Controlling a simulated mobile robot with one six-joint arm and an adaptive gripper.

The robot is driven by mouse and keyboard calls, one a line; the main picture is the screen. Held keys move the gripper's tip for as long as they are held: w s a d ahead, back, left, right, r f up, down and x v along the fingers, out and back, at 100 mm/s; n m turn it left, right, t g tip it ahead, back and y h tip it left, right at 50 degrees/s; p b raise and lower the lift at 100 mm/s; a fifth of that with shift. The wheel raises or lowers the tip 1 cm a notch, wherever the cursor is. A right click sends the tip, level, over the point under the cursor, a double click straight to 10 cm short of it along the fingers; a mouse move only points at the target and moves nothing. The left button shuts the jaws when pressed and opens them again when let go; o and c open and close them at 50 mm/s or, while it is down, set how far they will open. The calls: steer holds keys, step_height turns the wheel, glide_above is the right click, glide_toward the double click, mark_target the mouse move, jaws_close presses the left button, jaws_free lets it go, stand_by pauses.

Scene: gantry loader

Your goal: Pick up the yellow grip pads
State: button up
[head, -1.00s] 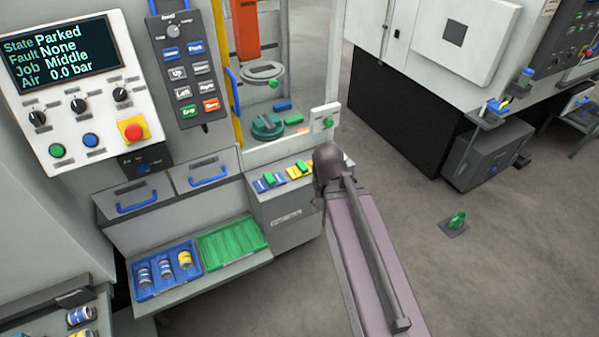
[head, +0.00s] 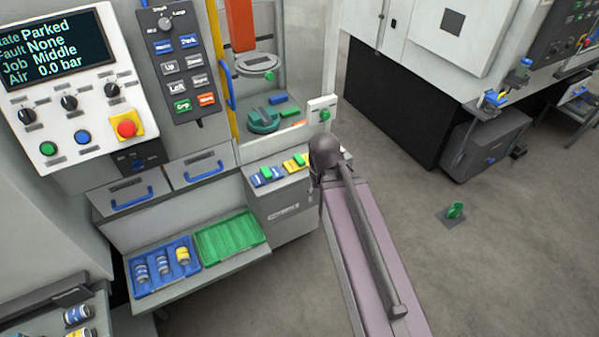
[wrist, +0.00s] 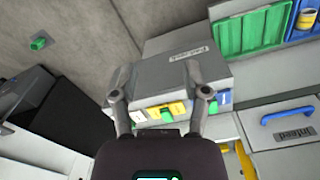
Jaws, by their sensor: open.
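The yellow grip pads (head: 289,165) sit on top of the grey cabinet (head: 285,210) in the head view, with a small green piece beside them. In the wrist view the yellow pads (wrist: 178,108) lie beyond and between my open fingers, also close to a green piece. My gripper (wrist: 158,67) is open, with nothing between its fingers. In the head view my arm covers the right end of the cabinet top and the gripper itself is hidden.
Blue pads (head: 262,179) sit left of the yellow ones. A green tray (head: 232,240) and a blue tray (head: 137,283) with several bottles stand on a lower shelf. A drawer with a blue handle (wrist: 288,114) is nearby. Floor on the right is mostly clear.

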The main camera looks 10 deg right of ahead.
steer(key=o, duration=0.3)
steer(key=shift+f, duration=0.1)
steer(key=shift+o, duration=0.5)
steer(key=shift+w+f, duration=0.15)
steer(key=shift+w, duration=0.05)
steer(key=w+a+f+n+t+h+b, duration=0.1)
steer(key=w+a+f+n+h+b, duration=0.15)
steer(key=w+n+b, duration=0.3)
steer(key=w+a+f+n+h+b, duration=0.2)
steer(key=w+f+n+h+b, duration=0.25)
steer(key=w, duration=0.25)
steer(key=w+a+f+n+t+h+b, duration=0.1)
steer(key=w+a+f+n+h+b, duration=0.15)
steer(key=w+n+b, duration=0.4)
steer(key=w+a+n+h+b, duration=0.1)
steer(key=w, duration=0.1)
steer(key=w+a+n+t+h+b, duration=0.1)
steer(key=w+a+n, duration=0.1)
steer(key=w+a+r+n+t+h+b, duration=0.1)
steer(key=w+a+n, duration=0.1)
steer(key=shift+a+b, duration=0.15)
steer(key=shift+b, duration=0.2)
steer(key=shift+a+r+h, duration=0.1)
steer(key=shift+a+h, duration=0.05)
steer(key=shift+h, duration=0.1)
